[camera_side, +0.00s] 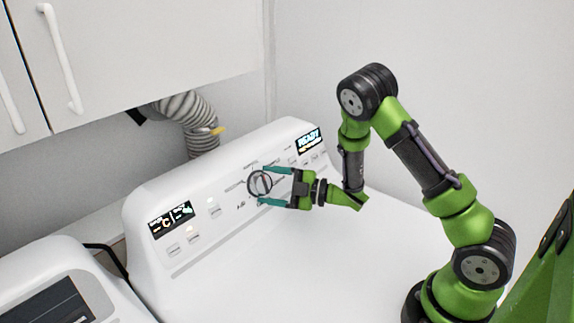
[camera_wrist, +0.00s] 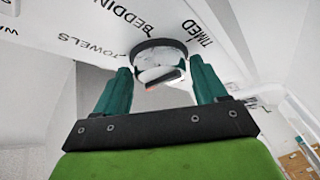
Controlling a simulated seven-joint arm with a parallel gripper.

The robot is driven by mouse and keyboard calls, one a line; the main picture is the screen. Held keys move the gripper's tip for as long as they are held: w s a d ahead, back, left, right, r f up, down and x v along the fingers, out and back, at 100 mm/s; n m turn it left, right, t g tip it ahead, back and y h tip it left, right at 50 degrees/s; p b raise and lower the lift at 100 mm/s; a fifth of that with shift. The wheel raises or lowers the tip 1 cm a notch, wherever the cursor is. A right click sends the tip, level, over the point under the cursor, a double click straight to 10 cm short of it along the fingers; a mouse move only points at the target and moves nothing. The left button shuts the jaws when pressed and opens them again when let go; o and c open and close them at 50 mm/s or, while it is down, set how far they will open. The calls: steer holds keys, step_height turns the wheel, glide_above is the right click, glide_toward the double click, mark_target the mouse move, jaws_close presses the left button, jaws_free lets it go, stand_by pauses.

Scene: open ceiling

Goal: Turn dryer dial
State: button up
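The dryer dial (camera_side: 260,184) is a round knob with a dark ring and pale face on the dryer's control panel. In the wrist view the dial (camera_wrist: 158,62) sits just beyond my fingertips, with a small red mark on it. My gripper (camera_side: 264,185) has its two teal fingers spread, one above and one below the dial in the side view. In the wrist view the fingers (camera_wrist: 161,75) lie left and right of the dial with gaps showing. Whether a fingertip touches the dial cannot be seen.
The white dryer's panel (camera_side: 185,255) has a lit display at left (camera_side: 171,220) and a "READY" display at right (camera_side: 309,141). Printed labels surround the dial. White cabinets (camera_side: 150,45) hang above, with a grey duct hose (camera_side: 190,115) behind. The dryer's top (camera_side: 330,260) is clear.

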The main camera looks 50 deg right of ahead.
steer(key=c, duration=0.7)
steer(key=shift+r+n, duration=0.1)
steer(key=shift+n, duration=0.2)
steer(key=n+g, duration=0.1)
steer(key=n, duration=0.1)
steer(key=n+g, duration=0.1)
steer(key=n, duration=0.1)
steer(key=n+g, duration=0.1)
steer(key=shift+w+d+r+n+g, duration=0.1)
steer(key=shift+d+r+n+g, duration=0.05)
steer(key=shift+r+n+g, duration=0.2)
steer(key=n, duration=0.1)
steer(key=n+g+h, duration=0.1)
steer(key=n, duration=0.1)
steer(key=n+g, duration=0.1)
steer(key=shift+w+r+n+g, duration=0.1)
steer(key=shift+r+n+g, duration=0.15)
steer(key=shift+n, duration=0.1)
steer(key=o, duration=1.1)
